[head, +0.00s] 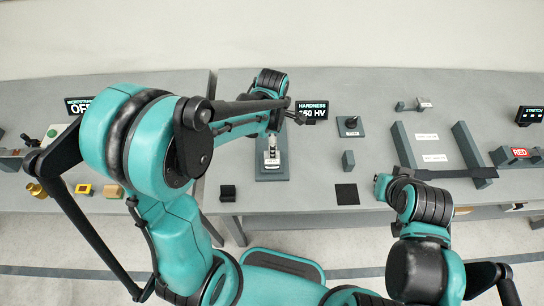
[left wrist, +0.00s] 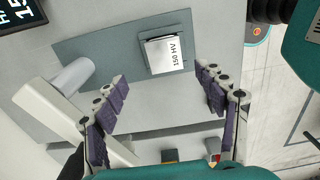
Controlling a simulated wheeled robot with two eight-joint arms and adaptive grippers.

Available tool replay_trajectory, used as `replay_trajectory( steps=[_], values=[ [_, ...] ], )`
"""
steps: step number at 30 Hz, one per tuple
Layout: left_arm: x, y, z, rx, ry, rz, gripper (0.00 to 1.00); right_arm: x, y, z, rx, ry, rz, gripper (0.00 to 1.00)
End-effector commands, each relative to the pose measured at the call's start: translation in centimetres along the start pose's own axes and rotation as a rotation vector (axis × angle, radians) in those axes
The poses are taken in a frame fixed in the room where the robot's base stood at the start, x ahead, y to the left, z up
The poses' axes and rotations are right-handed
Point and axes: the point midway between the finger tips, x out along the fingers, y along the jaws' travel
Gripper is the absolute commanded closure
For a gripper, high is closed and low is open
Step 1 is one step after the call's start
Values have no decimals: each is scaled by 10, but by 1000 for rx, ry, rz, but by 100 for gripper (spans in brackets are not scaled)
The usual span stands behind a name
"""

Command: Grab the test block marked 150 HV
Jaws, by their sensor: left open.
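The test block (left wrist: 165,54) has a white top marked 150 HV and lies on a grey base plate (left wrist: 100,48) in the left wrist view. My left gripper (left wrist: 163,80) is open, its purple-padded fingers apart. The block appears in line with the gap between them, beyond the fingertips, and nothing is held. In the head view my left arm reaches over the hardness station, where a small pale block (head: 271,157) sits on the grey base plate (head: 272,177). The left fingers are hard to make out there.
A white post-like part (left wrist: 70,105) stands close left of the left fingers. The HARDNESS display (head: 312,111) is partly covered by my arm. A grey block (head: 348,160), a black square (head: 347,194) and a dark block (head: 228,193) lie nearby on the grey table.

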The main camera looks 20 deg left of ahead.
Motion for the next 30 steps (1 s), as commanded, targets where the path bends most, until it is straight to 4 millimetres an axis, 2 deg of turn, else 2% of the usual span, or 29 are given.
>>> replay_trajectory(
  steps=[12, 15, 22, 29, 30],
  values=[
    [59, -8, 0, 3, -1, 2, 28, 16, 0, 11, 0, 0, 0, 100],
    [66, -8, 0, 3, -1, 2, 28, 17, 0, 12, 0, 0, 0, 100],
    [66, -8, 0, 3, -1, 2, 28, 16, 0, 12, 0, 0, 0, 100],
    [66, -8, 0, 3, -1, 2, 89, 16, 0, 12, 0, 0, 0, 100],
    [66, -8, 0, 4, -1, 2, 91, 16, 0, 12, 0, 0, 0, 100]
  ],
)
